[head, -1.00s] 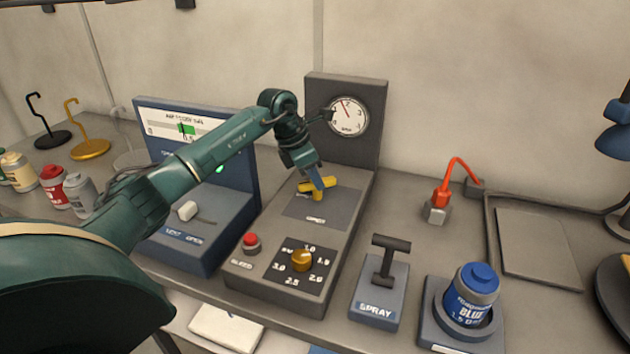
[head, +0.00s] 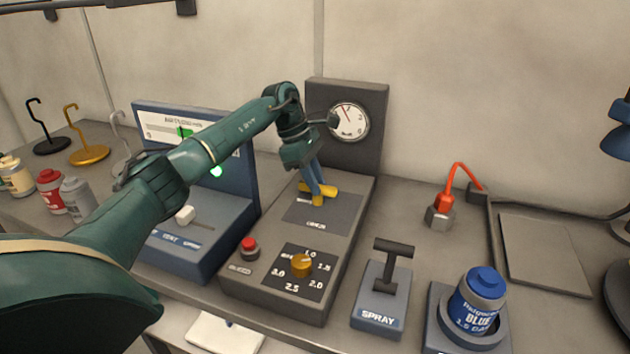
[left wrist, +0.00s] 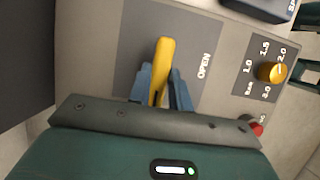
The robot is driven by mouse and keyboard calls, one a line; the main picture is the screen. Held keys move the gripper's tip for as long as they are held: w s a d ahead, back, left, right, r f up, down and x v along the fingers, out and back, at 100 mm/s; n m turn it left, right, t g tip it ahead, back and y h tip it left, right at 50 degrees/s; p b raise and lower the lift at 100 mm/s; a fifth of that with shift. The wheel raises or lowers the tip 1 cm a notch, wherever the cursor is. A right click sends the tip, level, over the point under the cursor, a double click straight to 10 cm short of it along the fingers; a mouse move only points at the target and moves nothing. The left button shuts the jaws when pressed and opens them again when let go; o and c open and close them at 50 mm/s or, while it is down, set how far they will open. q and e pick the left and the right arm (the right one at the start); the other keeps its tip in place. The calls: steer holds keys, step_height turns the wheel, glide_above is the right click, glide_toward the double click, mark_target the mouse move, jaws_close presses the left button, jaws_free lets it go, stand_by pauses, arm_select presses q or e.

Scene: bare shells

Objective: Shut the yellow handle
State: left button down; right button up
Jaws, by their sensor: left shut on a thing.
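The yellow handle (head: 322,190) sits on a dark grey plate (head: 318,212) in the upper part of the grey console, below the round gauge. My left gripper (head: 318,196) reaches down to it from above, with its blue fingers around it. In the left wrist view the yellow handle (left wrist: 163,65) runs between the two fingers (left wrist: 161,92), and the word OPEN shows on the plate beside it. The left gripper is shut on the handle. The fingers hide part of the handle's base.
On the console are a round gauge (head: 349,122), a red button (head: 249,246) and a yellow knob (head: 302,265). A blue box with a white switch (head: 185,215) stands on the left. A SPRAY lever (head: 390,262) and a blue jar (head: 478,298) are on the right.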

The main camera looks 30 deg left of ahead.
arm_select(q)
steer(key=shift+r, duration=0.1)
stand_by(0.3)
steer(key=c, duration=1.3)
jaws_free()
steer(key=b+v, duration=0.1)
steer(key=v, duration=1.2)
